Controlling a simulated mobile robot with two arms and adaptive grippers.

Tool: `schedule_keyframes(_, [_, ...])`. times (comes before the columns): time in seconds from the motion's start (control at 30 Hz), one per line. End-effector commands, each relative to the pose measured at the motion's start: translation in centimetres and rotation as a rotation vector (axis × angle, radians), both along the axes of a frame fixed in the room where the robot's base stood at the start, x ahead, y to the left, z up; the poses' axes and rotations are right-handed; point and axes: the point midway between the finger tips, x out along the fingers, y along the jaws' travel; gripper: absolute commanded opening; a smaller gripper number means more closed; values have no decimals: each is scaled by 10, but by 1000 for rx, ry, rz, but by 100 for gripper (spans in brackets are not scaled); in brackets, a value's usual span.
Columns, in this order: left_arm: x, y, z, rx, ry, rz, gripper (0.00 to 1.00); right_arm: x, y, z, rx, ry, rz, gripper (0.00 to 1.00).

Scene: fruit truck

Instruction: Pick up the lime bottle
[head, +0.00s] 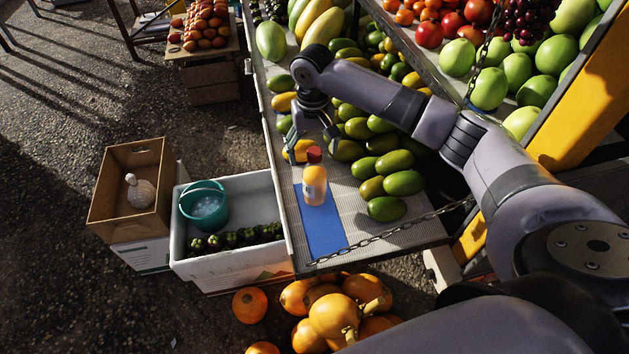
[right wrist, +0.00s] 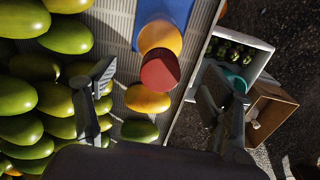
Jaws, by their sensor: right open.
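The bottle (head: 314,182), with an orange-yellow body and a red cap, stands upright on a blue mat (head: 322,232) on the truck's ribbed shelf. In the right wrist view the bottle (right wrist: 160,38) shows from above, its red cap toward the camera. My right gripper (head: 312,138) is open and empty, just behind and above the bottle in the head view. In the right wrist view its two fingers (right wrist: 160,88) are spread to either side, with the cap between and beyond them. I see no contact with the bottle. My left gripper is not in view.
Green mangoes (head: 385,185) lie close to the right of the bottle. A chain (head: 390,232) hangs along the shelf's front edge. A white crate (head: 235,262) and a cardboard box (head: 108,200) stand to the left. Orange pumpkins (head: 335,315) lie below.

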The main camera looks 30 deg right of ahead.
Motion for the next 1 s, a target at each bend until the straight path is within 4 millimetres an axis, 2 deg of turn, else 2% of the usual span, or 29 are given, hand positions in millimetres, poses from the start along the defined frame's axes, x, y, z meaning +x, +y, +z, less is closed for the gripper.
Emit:
schedule_keyframes(0.1, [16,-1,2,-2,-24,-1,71,-1,0,-6,0,1,1,75])
schedule_keyframes(0.2, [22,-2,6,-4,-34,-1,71,-4,0,-16,-1,3,0,75])
schedule_keyframes(0.4, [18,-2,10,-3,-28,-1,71,-10,0,-46,0,3,0,75])
schedule_keyframes(0.5, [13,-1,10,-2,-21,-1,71,-9,0,-54,-1,1,0,75])
schedule_keyframes(0.77, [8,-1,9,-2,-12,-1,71,-9,0,-57,0,0,1,75])
schedule_keyframes(1.0, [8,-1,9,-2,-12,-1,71,-9,0,-57,0,0,1,59])
